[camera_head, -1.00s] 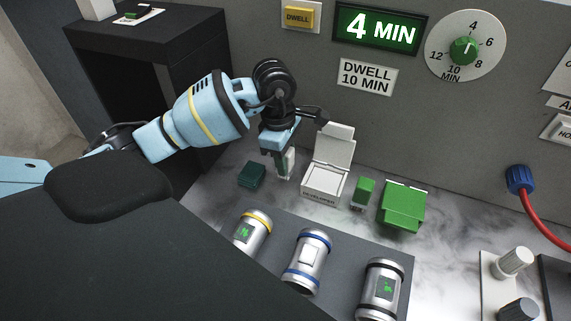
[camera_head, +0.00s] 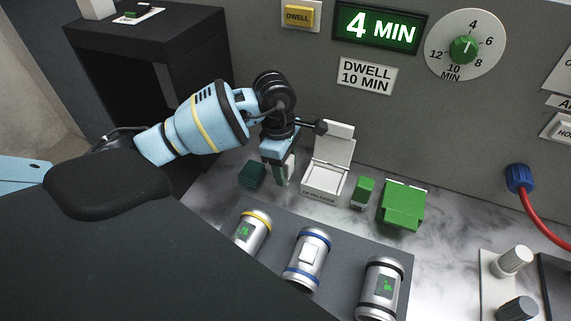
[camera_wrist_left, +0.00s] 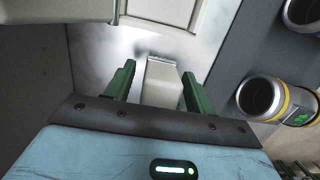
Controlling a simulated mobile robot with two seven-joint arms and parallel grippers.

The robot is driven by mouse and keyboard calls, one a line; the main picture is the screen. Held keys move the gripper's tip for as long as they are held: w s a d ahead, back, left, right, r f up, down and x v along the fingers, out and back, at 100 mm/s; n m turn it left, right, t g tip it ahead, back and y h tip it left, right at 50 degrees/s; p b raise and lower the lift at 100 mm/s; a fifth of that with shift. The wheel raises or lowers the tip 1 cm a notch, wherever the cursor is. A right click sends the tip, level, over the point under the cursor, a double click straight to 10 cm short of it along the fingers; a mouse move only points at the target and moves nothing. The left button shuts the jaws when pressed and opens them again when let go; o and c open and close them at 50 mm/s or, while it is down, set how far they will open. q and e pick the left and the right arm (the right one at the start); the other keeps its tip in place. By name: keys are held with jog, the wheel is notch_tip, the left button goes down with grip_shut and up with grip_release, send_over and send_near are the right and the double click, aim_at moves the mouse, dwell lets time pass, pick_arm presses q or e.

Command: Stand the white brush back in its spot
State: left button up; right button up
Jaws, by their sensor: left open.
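My left gripper (camera_head: 281,169) points down at the back of the marbled counter, left of the open white developer box (camera_head: 325,183). In the left wrist view, its green fingers (camera_wrist_left: 158,78) are open, one on each side of a pale block, which looks like the white brush (camera_wrist_left: 163,85). Gaps show between fingers and block. In the head view the fingers mostly hide the brush, leaving a pale strip (camera_head: 291,168). I cannot tell whether it stands in a holder. My right gripper is not in view.
A dark green block (camera_head: 251,174) stands just left of the gripper. A small green item (camera_head: 364,190) and an open green box (camera_head: 403,205) are to the right. Several banded canisters, including a blue one (camera_head: 307,257), lie on a grey mat in front. The wall is close behind.

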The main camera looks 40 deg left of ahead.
pick_arm(q)
jog(key=shift+r, duration=0.1)
jog(key=r, duration=0.5)
jog(key=a+r, duration=0.1)
jog(key=r, duration=0.1)
jog(key=shift+w+a+r+b, duration=0.1)
jog(key=shift+w+r+b, duration=0.05)
jog(key=shift+r+b, duration=0.15)
jog(key=shift+f, duration=0.1)
dwell(0.7)
